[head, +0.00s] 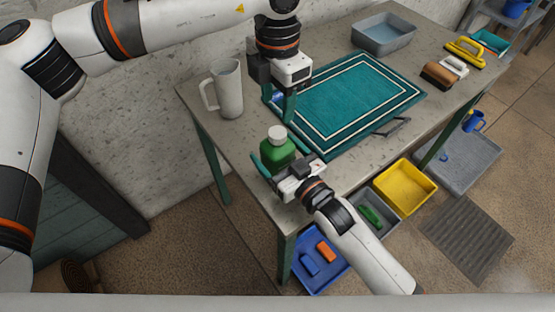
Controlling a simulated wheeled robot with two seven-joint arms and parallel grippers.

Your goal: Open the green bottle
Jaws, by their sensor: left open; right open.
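The green bottle (277,153) stands upright on the table's near left part, with a white cap (277,133) on top. My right gripper (268,168) is open, with its fingers to either side of the bottle's lower body; I cannot tell if they touch it. My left gripper (279,110) is open and points down above the table, a little behind the cap and apart from it. A bluish thing shows near its fingers, too small to make out.
A light pitcher (228,90) stands left of my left gripper. A green rug (350,100) covers the table's middle. A grey basin (383,34) and brushes (438,74) are farther back. Yellow (405,186) and blue (318,262) bins sit on the floor below.

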